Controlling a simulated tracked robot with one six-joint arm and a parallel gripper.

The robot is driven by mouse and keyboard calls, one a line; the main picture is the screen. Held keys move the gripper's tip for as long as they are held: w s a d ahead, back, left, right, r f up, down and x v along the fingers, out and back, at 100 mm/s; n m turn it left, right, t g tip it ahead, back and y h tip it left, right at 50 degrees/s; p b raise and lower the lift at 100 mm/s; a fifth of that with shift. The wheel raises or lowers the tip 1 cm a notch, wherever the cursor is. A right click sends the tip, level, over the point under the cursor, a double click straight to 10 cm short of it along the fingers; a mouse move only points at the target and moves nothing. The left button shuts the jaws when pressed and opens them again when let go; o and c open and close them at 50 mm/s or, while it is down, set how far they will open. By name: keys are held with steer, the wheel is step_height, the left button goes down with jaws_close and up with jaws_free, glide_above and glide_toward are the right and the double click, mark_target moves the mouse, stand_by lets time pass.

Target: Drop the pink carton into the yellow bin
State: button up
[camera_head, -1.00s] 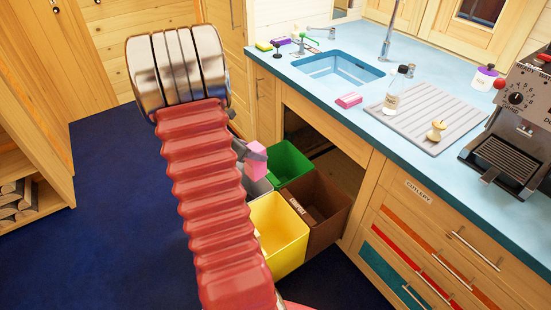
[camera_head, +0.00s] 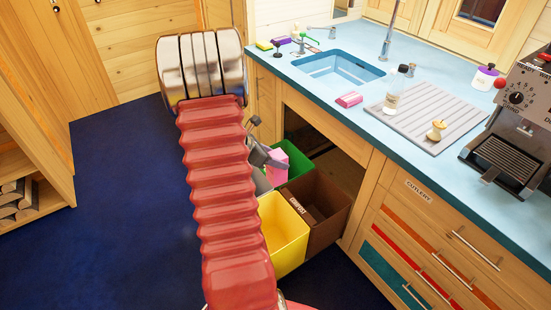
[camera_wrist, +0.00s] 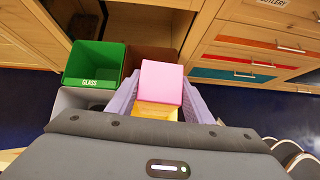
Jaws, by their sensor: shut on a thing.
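The pink carton (camera_head: 278,166) is held in my gripper (camera_head: 264,156), above the pulled-out bins in the head view. In the wrist view the pink carton (camera_wrist: 161,82) sits between the two pale purple fingers of my gripper (camera_wrist: 160,98), which are shut on it. The yellow bin (camera_head: 284,238) stands open at the front, in front of and below the carton in the head view. In the wrist view only a part of the yellow bin (camera_wrist: 155,110) shows below the carton; the rest is hidden by the carton and gripper.
A green bin (camera_wrist: 94,64) marked GLASS, a brown bin (camera_head: 322,212) and a grey bin (camera_wrist: 78,102) stand beside the yellow one. The counter (camera_head: 440,176) with sink (camera_head: 338,68), bottle (camera_head: 396,90) and pink sponge (camera_head: 349,99) is to the right. Blue floor (camera_head: 120,200) is clear at left.

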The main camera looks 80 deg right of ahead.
steer(key=shift+f, duration=2.2)
steer(key=o, duration=1.1)
steer(key=v, duration=1.3)
steer(key=shift+w+a+r, duration=0.2)
steer(key=shift+w, duration=0.1)
